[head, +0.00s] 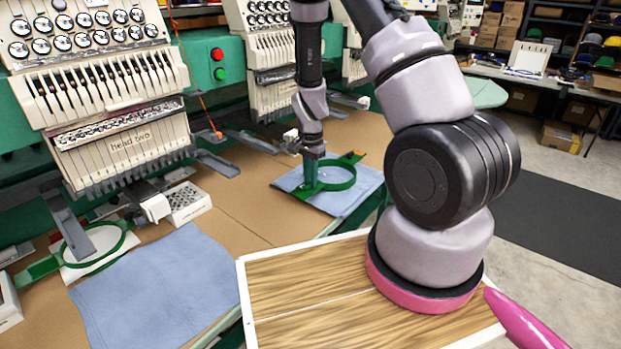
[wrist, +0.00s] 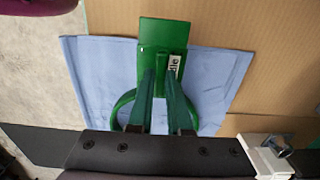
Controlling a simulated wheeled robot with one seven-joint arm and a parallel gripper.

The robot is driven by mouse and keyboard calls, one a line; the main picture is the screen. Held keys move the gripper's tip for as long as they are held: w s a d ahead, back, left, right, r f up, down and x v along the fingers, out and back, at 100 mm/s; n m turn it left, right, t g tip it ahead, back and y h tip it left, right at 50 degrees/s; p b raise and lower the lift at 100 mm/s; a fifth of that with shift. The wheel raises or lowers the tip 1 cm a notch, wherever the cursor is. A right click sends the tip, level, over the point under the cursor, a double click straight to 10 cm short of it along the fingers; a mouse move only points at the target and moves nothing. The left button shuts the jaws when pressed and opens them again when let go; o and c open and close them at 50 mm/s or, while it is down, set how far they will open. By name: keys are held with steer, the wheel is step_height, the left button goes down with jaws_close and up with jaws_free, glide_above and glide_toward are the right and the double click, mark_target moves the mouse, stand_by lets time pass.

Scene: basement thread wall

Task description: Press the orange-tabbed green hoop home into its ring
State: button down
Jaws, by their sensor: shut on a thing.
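My gripper (head: 311,180) points down at the hoop's left side. In the wrist view my gripper (wrist: 161,80) is shut on the hoop's green bracket, which has a wide green plate (wrist: 163,35) and a partly hidden white label. The hoop's curve (wrist: 122,108) shows on both sides of the fingers, above the cloth (wrist: 95,75). The outer ring cannot be told apart from the hoop. Whether the hoop is seated cannot be told.
Embroidery machine heads (head: 105,90) line the back left. Another green hoop (head: 125,240) is at the near left machine. A second blue cloth (head: 160,290) lies in front. A white perforated box (head: 188,203) stands nearby. Bare brown table (head: 235,215) lies between the cloths.

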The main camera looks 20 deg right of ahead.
steer(key=shift+f, duration=1.15)
stand_by(1.4)
steer(key=c, duration=0.8)
jaws_free()
steer(key=shift+o, duration=0.2)
